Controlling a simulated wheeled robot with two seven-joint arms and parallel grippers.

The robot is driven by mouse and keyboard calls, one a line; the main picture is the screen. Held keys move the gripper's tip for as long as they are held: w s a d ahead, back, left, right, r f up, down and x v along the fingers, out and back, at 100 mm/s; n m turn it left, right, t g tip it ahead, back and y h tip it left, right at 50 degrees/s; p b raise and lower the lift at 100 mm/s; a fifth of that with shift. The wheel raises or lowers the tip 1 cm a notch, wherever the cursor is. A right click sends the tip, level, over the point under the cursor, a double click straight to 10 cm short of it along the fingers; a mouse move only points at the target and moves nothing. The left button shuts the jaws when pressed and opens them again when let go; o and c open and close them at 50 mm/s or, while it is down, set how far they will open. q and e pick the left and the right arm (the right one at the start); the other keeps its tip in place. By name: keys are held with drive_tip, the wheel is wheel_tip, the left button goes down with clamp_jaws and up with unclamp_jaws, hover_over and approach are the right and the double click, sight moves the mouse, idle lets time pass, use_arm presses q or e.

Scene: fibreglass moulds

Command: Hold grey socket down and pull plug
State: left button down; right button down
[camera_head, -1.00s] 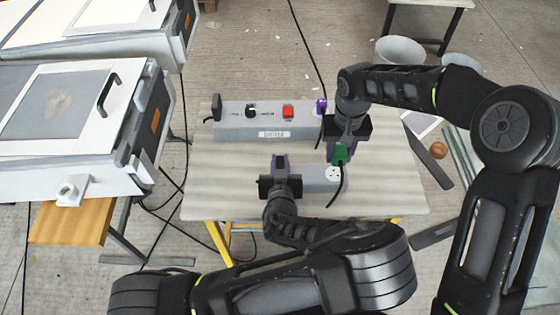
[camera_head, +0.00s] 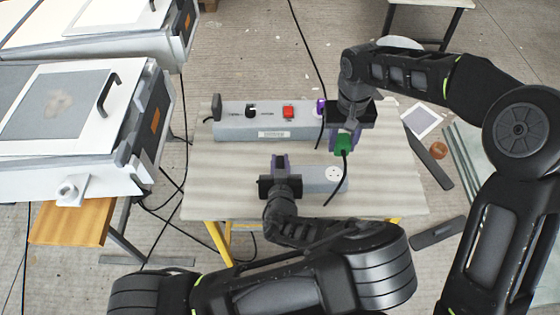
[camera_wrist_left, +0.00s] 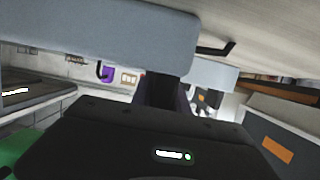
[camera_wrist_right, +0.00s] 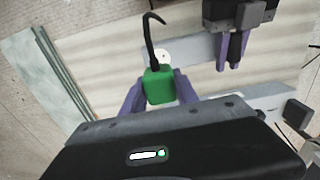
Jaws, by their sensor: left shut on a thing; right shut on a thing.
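The grey socket (camera_head: 318,180) is a long block on the table with a round white outlet face (camera_head: 334,173) at its right end. My left gripper (camera_head: 279,163) is shut on the socket near its left part; the block also shows close up in the left wrist view (camera_wrist_left: 90,28). The green plug (camera_head: 343,146) with its black cord is held by my right gripper (camera_head: 344,138), whose purple fingers are shut on it. The plug appears apart from the outlet face, which is uncovered in the head view. In the right wrist view the plug (camera_wrist_right: 158,88) sits between the fingers.
A grey control box (camera_head: 235,127) with a red switch (camera_head: 288,112) and a purple plug (camera_head: 320,106) stands behind the socket. White moulds (camera_head: 70,120) are at the left. The table's left front (camera_head: 215,195) is clear.

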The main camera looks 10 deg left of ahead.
idle(0.3)
use_arm(q)
drive_tip(key=c, duration=1.2)
unclamp_jaws()
drive_tip(key=v, duration=0.7)
drive_tip(key=shift+s+r, duration=0.1)
drive_tip(key=shift+s, duration=0.2)
drive_tip(key=shift+d, duration=0.1)
use_arm(e)
drive_tip(key=shift+s, duration=0.1)
